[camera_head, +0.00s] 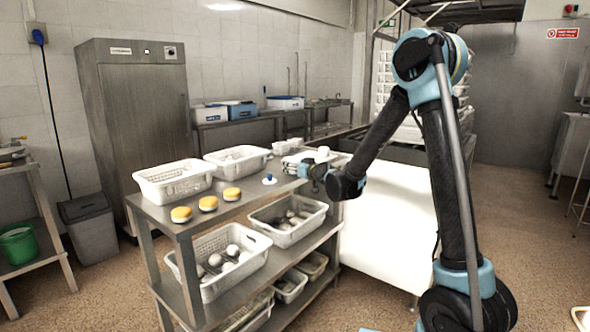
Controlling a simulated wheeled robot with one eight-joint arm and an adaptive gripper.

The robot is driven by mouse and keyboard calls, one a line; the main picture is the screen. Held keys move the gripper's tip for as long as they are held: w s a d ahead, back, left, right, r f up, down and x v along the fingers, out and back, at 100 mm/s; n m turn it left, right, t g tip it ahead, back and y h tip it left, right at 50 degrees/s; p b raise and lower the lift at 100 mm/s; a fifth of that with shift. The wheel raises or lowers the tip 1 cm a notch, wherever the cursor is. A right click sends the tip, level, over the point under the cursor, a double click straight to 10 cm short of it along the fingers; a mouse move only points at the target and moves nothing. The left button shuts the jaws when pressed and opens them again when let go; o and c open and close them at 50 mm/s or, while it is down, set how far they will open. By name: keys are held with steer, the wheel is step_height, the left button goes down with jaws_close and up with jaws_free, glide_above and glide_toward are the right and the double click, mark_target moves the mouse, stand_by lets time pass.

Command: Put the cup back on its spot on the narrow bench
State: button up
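The narrow bench (168,217) is a steel table with shelves, standing at the centre left. A small white thing (322,152), perhaps the cup, shows just above my gripper at the far right end of the bench. It is too small to tell for sure. My gripper (308,170) is low over that end, at the end of my arm reaching in from the right. The fingers are dark and tiny here, so I cannot tell if they are open or touching the white thing.
White perforated baskets (174,183) stand on the bench top, with more on the shelves below. Several yellow-and-white round things (208,203) and a blue-and-white piece (269,180) lie along the front edge. A white-sided counter (385,235) stands right of the bench.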

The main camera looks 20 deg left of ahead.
steer(key=shift+f, duration=0.1)
steer(key=o, duration=1.6)
steer(key=shift+c, duration=0.2)
steer(key=v, duration=1.2)
